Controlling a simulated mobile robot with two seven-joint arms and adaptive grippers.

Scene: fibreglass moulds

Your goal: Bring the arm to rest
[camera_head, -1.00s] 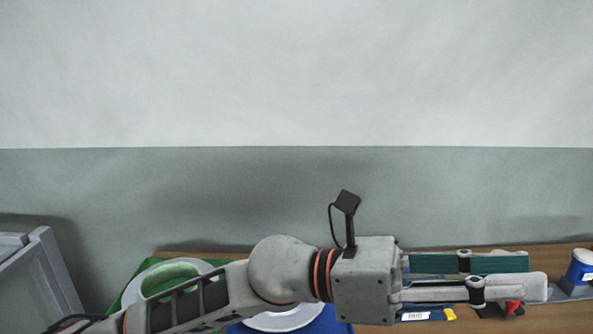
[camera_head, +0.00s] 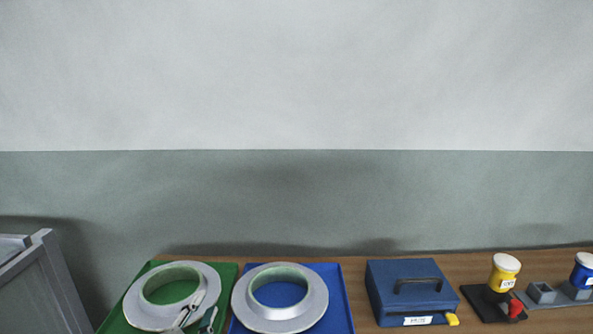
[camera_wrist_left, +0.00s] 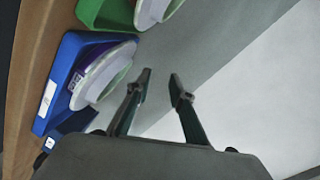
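My left gripper (camera_head: 203,308) shows only by its fingers at the bottom edge of the head view, in front of the ring mould on the green tray. In the left wrist view my left gripper (camera_wrist_left: 160,76) has its two fingers apart with nothing between them. The rest of my left arm is out of the head view. My right gripper is in neither view.
On the wooden bench (camera_head: 357,312) are a green tray (camera_head: 225,272) and a blue tray (camera_head: 336,290), each with a ring mould, a blue box (camera_head: 400,275) with a handle, and yellow (camera_head: 502,275) and blue (camera_head: 583,268) tubs. A grey frame (camera_head: 45,285) stands left.

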